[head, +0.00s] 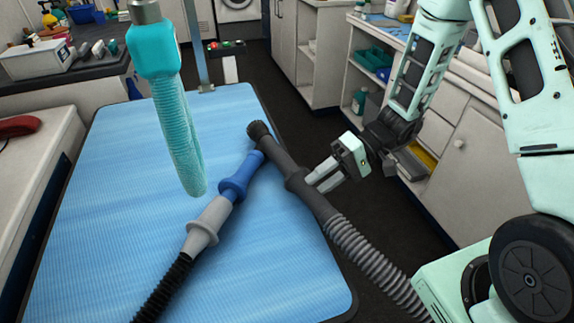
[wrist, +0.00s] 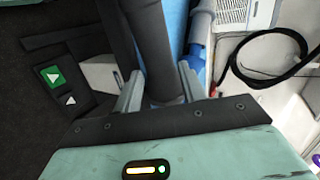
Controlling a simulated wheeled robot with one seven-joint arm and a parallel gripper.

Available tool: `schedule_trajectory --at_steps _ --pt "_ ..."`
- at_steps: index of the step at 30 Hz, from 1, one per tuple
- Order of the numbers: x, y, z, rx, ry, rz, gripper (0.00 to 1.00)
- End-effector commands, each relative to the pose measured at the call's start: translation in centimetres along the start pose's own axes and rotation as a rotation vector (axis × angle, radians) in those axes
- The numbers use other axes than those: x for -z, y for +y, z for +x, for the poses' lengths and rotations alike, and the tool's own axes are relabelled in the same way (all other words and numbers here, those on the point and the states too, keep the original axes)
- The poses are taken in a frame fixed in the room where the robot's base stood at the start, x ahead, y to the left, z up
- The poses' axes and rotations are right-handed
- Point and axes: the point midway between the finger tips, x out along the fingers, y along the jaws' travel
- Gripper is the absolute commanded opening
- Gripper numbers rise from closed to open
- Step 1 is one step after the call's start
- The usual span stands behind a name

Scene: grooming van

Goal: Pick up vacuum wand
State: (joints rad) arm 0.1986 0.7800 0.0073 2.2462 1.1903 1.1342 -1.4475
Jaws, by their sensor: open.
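The dark grey vacuum wand (head: 284,166) has a round brush-like end and a grey ribbed hose (head: 365,250). It lies slanted across the right part of the blue table mat. My gripper (head: 314,178) is open at the wand's right side, fingertips close to its middle. In the wrist view the wand (wrist: 150,45) runs between the two fingers of my gripper (wrist: 160,85). I cannot tell whether either finger touches it.
A blue and grey nozzle (head: 210,215) with a black hose lies just left of the wand on the blue mat (head: 110,190). A teal ribbed hose (head: 175,110) hangs above the mat. Cabinets (head: 465,130) stand behind my arm at right. The mat's left side is clear.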

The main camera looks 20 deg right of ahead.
Motion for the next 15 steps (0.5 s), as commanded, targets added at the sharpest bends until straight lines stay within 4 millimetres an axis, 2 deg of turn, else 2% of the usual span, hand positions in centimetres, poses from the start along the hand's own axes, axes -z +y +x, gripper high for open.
schedule_trajectory --at_steps 3,11,12,15 --pt "-0.08 -0.01 1.25 0.000 -0.002 0.000 0.41" --pt "-0.02 0.01 1.54 0.000 0.001 0.000 0.41" --pt "-0.02 0.01 1.54 0.000 0.001 0.000 0.35" --pt "-0.02 0.01 1.53 0.000 0.001 0.000 0.08"
